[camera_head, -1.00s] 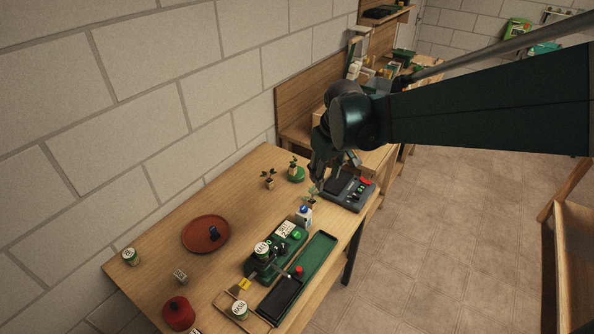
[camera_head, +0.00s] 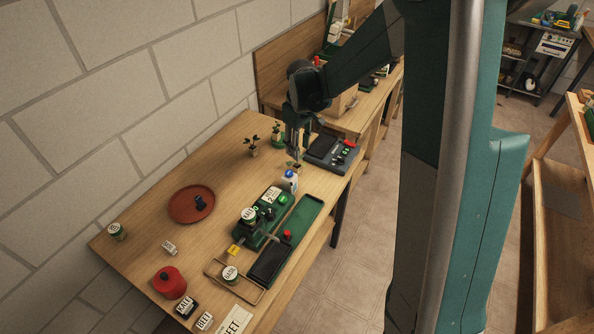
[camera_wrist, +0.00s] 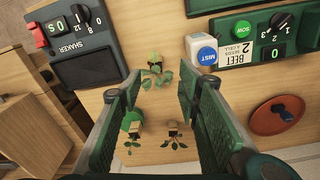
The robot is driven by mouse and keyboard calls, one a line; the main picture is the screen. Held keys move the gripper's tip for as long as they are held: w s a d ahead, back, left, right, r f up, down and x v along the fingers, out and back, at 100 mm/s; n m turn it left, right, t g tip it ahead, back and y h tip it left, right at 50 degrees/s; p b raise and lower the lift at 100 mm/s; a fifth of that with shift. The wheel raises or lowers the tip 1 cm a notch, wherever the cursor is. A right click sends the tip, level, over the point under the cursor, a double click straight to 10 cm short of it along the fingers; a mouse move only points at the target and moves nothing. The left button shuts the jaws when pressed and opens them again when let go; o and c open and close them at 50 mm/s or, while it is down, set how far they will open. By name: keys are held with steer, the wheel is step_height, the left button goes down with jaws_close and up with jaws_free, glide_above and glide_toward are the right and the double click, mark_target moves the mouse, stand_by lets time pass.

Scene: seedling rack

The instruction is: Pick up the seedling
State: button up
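Three small seedlings stand on the wooden bench. One seedling (camera_wrist: 157,72) shows just beyond and between my fingertips in the wrist view; in the head view its leaves (camera_head: 294,165) show low beside my gripper (camera_head: 297,148). My gripper (camera_wrist: 160,84) is open, pointing down, with nothing visibly held.
A dark shaker device (camera_head: 333,152) stands right of my gripper. A blue-capped mist bottle (camera_head: 290,181) and a green seeder device (camera_head: 265,218) stand nearer the front, beside a long green tray (camera_head: 309,214). A terracotta saucer (camera_head: 180,206) is at left.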

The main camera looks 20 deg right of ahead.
glide_above(297, 166)
steer(key=shift+n+g, duration=0.3)
steer(key=shift+g, duration=0.1)
step_height(297, 166, down, 6)
steer(key=shift+w+d+r, duration=0.1)
steer(key=shift+w+d, duration=0.05)
steer(key=shift+f, duration=1.35)
steer(key=shift+f+b, duration=0.4)
steer(key=shift+f, duration=2.2)
steer(key=c, duration=0.9)
